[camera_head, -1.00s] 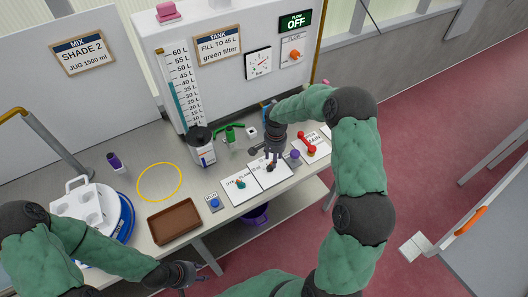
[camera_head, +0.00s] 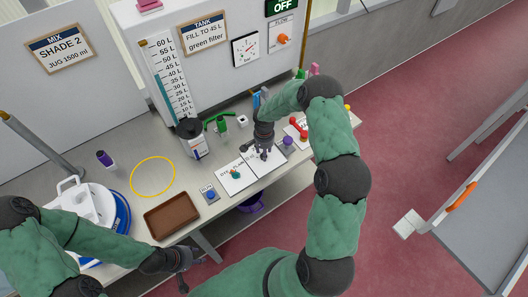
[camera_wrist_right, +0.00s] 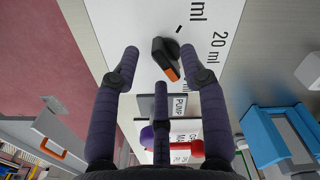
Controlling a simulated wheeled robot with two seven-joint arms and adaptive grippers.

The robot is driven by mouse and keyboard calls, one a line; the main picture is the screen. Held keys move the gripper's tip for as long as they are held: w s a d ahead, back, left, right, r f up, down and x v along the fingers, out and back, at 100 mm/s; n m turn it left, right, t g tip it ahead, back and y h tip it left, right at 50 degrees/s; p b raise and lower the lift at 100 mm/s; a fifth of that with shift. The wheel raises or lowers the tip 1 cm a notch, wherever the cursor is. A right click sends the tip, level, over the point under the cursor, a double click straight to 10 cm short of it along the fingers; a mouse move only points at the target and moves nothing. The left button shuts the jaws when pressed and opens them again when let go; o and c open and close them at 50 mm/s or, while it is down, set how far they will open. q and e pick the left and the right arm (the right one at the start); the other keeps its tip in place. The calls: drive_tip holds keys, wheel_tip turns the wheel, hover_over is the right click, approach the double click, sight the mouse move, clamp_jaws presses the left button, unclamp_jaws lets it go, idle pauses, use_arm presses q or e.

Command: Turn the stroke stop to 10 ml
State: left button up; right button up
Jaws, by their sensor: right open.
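The stroke stop is a black knob with an orange pointer (camera_wrist_right: 165,56) on a white plate with ml marks, seen in the right wrist view. A "20 ml" mark is readable beside it; another "ml" mark is partly cut off. The pointer lies between the marks as far as I can tell. My right gripper (camera_wrist_right: 163,75) is open, its fingers spread just short of the knob and around its near side, with nothing held. In the head view my right gripper (camera_head: 263,150) hides the knob. My left gripper (camera_head: 184,272) hangs at the bench's front edge, small and partly dark.
On the bench, a red-handled valve (camera_head: 300,130) and a purple knob (camera_head: 288,141) stand right of the gripper. A teal knob (camera_head: 235,174), blue button (camera_head: 210,194) and brown tray (camera_head: 172,214) lie left. The tank panel (camera_head: 222,75) stands behind.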

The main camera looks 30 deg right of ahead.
drive_tip(key=shift+f, duration=0.5)
drive_tip(key=shift+c, duration=0.3)
clamp_jaws()
